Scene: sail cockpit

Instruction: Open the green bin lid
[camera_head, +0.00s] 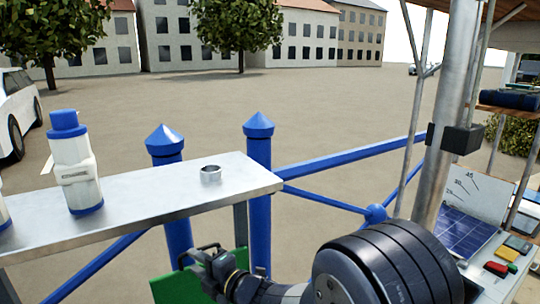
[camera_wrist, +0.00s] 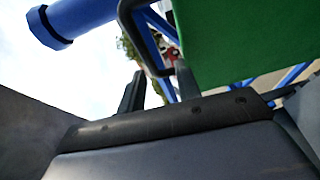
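A flat green panel, likely the green bin lid (camera_head: 178,289), shows at the bottom of the head view, below the metal shelf. It fills the upper right of the wrist view (camera_wrist: 245,42). The bin's body is hidden. A thin black bent bar (camera_wrist: 143,45), perhaps a handle, runs beside the green panel and reaches the gap near the fingertips. I cannot tell whether the fingers touch it.
A metal shelf (camera_head: 130,198) with a white and blue bottle (camera_head: 75,165) and a small metal ring (camera_head: 210,173) stands above and left of my gripper. Blue posts (camera_head: 258,200) and rails are close behind. A metal pole (camera_head: 445,120) and a cluttered bench are at right.

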